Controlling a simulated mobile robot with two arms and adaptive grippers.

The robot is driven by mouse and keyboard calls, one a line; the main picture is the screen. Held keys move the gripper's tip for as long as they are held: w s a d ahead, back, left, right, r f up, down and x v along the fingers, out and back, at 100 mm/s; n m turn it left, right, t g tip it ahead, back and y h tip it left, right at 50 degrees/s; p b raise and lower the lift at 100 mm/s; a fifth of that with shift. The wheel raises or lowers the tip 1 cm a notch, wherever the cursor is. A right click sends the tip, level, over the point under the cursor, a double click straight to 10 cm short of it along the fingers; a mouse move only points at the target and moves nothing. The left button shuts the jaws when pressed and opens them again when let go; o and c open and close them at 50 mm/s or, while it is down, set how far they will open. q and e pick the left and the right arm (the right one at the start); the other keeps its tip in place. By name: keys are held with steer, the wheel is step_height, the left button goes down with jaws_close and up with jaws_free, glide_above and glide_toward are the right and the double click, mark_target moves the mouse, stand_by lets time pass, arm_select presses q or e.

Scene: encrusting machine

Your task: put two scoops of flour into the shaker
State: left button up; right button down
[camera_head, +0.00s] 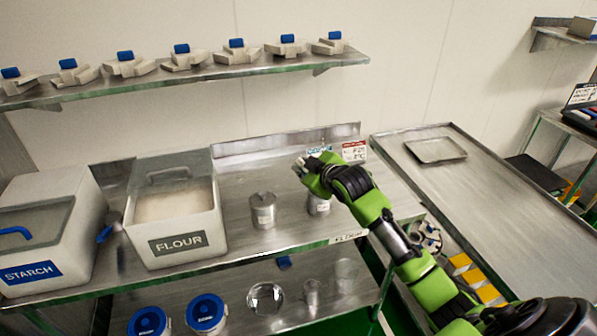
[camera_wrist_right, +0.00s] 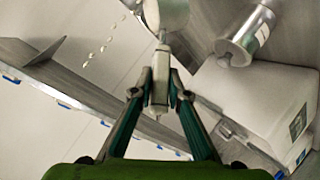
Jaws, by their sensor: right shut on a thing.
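My right gripper (camera_head: 312,168) is above the shelf, right of the flour bin (camera_head: 178,246). In the right wrist view my fingers (camera_wrist_right: 160,88) are shut on the pale handle (camera_wrist_right: 160,80) of a scoop. Its whitish bowl (camera_wrist_right: 172,14) is cut by the top edge, so its contents are unclear. The flour bin is open, with white flour (camera_head: 172,202) inside. A lidded metal canister (camera_head: 263,210) stands right of the bin. A second metal canister (camera_head: 319,206) stands under my gripper, its top hidden. One canister (camera_wrist_right: 246,36) shows beside the scoop in the wrist view. My left gripper is out of view.
A starch bin (camera_head: 75,225) stands left of the flour bin. A wall shelf (camera_head: 200,76) with several blue-knobbed parts hangs above. Bowls and blue-lidded tubs (camera_head: 206,312) sit on the lower shelf. A table with a tray (camera_head: 436,150) is at right, mostly clear.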

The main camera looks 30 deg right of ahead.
steer(key=s+d+m+t+y+b, duration=0.1)
steer(key=d+m+t+y+b, duration=0.1)
steer(key=d+m+b, duration=0.3)
steer(key=s+d+f+m+t+y+b, duration=0.1)
steer(key=s+d+m+t+y+b, duration=0.1)
steer(key=d+m+b, duration=0.4)
steer(key=d+y+b, duration=0.1)
steer(key=d+b, duration=0.3)
steer(key=b, duration=0.3)
steer(key=shift+y, duration=0.3)
stand_by(1.8)
steer(key=shift+t, duration=0.3)
stand_by(1.2)
